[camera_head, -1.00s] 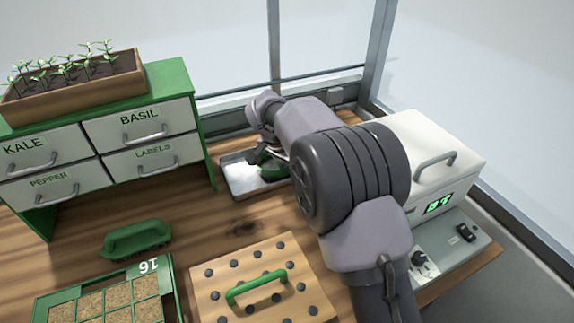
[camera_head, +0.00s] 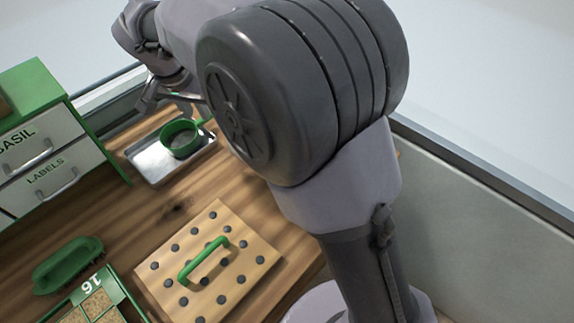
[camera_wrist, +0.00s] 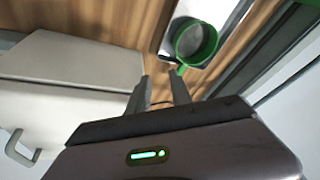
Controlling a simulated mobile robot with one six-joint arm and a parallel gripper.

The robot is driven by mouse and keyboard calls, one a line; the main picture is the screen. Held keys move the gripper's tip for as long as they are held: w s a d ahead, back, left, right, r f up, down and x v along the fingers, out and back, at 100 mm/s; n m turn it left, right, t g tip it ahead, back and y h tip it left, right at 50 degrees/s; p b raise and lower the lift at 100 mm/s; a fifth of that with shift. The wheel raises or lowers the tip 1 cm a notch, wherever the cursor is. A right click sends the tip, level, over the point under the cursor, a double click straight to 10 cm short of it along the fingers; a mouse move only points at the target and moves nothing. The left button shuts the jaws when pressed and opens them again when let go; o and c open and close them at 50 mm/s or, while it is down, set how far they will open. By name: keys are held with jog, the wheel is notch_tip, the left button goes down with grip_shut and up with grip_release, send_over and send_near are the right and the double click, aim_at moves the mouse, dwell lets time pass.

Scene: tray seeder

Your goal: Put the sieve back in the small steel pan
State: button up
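The green-rimmed sieve (camera_head: 181,139) is at the right part of the small steel pan (camera_head: 150,163), its bowl within the pan's outline. Its green handle points right toward my arm. In the wrist view the sieve (camera_wrist: 196,42) lies just beyond my fingertips, with its handle end close to the right finger. A strip of the steel pan (camera_wrist: 222,12) shows behind it. My gripper (camera_head: 168,100) is behind and above the pan. In the wrist view my gripper (camera_wrist: 162,77) has its fingers apart with nothing between them. Whether the sieve rests fully on the pan floor is hard to tell.
A wooden board with a green handle (camera_head: 203,262) lies in front of the pan. A green brush (camera_head: 68,264) and a seed tray (camera_head: 100,302) are at front left. The drawer cabinet (camera_head: 42,150) stands left.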

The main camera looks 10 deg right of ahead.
jog(key=s+d+r+y, duration=0.1)
jog(key=s+d+r, duration=0.7)
jog(key=s+d, duration=0.4)
jog(key=s+d+f, duration=0.2)
jog(key=s+d, duration=0.2)
jog(key=s, duration=0.4)
jog(key=s+d+f+t+y, duration=0.1)
jog(key=s+d, duration=0.3)
jog(key=s, duration=0.5)
jog(key=shift+f+t+y, duration=0.3)
jog(key=shift+f, duration=0.1)
jog(key=shift+w, duration=0.1)
